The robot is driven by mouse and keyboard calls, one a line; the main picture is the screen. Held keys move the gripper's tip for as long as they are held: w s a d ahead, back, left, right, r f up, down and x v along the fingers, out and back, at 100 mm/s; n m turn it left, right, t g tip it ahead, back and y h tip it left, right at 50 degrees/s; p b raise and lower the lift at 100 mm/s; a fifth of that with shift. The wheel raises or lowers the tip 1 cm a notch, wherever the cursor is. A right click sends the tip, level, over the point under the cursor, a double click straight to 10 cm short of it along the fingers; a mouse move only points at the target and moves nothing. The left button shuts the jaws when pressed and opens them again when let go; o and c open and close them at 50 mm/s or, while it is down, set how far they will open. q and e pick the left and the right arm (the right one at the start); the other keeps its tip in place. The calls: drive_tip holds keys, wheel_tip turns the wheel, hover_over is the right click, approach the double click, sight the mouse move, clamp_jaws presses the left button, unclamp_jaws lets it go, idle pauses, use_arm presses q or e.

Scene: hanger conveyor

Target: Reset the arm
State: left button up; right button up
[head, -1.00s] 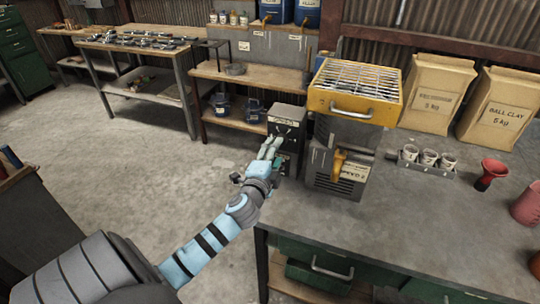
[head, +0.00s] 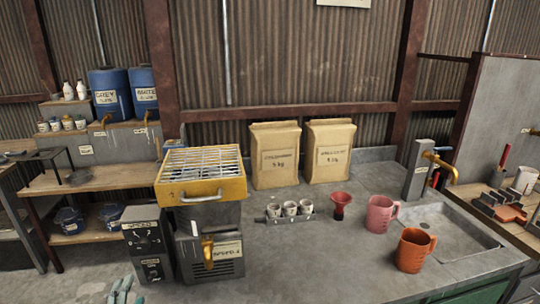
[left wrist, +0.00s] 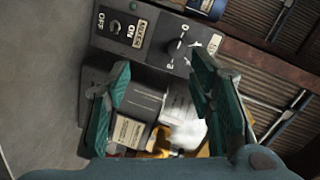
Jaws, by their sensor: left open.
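My left gripper (head: 122,290) shows at the bottom edge of the head view, left of centre, with only its fingertips in frame. In the left wrist view its two green fingers (left wrist: 160,100) stand apart with nothing held between them. A grey control box (head: 147,243) stands just beyond the gripper. My right gripper is in neither view.
A machine with a yellow grated top (head: 202,175) stands right of the box. Two paper bags (head: 275,156), small cups (head: 290,208), a red funnel (head: 341,203), a pink mug (head: 381,213) and an orange mug (head: 414,250) are on the bench. The bench front is clear.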

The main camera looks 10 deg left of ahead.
use_arm(q)
drive_tip(key=s+d+f+n+g+h, duration=0.35)
drive_tip(key=s+d+f+g, duration=0.35)
drive_tip(key=s, duration=0.4)
drive_tip(key=s+d+f+n+g+h, duration=0.2)
drive_tip(key=s+d+f+n+g, duration=0.3)
drive_tip(key=s+f, duration=0.7)
drive_tip(key=f, duration=0.8)
drive_tip(key=s+f, duration=0.2)
drive_tip(key=f, duration=0.9)
drive_tip(key=s+a+f+g, duration=0.1)
drive_tip(key=s+f, duration=0.8)
drive_tip(key=s, duration=0.3)
drive_tip(key=shift+s+n+g, duration=0.3)
drive_tip(key=shift+n, duration=0.05)
drive_tip(key=shift+a, duration=0.1)
